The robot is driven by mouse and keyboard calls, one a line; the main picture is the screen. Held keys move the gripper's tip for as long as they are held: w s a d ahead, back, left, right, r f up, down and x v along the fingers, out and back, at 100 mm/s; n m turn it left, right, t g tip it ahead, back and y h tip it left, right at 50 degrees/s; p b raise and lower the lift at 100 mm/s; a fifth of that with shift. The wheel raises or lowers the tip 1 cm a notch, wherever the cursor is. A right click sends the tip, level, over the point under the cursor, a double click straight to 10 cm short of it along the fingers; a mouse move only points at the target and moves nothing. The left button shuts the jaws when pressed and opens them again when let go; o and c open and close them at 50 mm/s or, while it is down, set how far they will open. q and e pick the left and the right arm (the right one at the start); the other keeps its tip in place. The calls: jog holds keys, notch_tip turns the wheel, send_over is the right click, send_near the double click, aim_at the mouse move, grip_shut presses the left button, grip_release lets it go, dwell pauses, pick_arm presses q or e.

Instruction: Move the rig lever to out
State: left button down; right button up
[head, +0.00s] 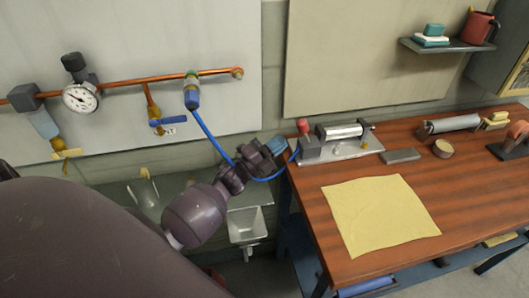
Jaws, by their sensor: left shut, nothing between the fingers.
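The rig (352,150) sits at the back left of the wooden table, a grey base plate with a pale cylinder across it. A red-topped knob (303,126) stands upright at its left end; it may be the lever, but its setting is too small to read. My left gripper (278,146) is shut and empty, just left of the rig's left end and near the red knob. I cannot tell whether it touches the rig. A blue hose (208,133) runs from the wall pipe behind my gripper to the rig. My right gripper is out of view.
A yellow cloth (380,214) lies on the wooden table (310,225), with a grey block (401,156) and a round tin (443,148) behind it. A copper pipe with a gauge (80,97) runs along the left wall. A small sink (245,226) is below my gripper.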

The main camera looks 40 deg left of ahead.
aim_at(299, 129)
pick_arm(q)
jog(key=shift+x, duration=2.35)
jog(key=shift+p, duration=0.35)
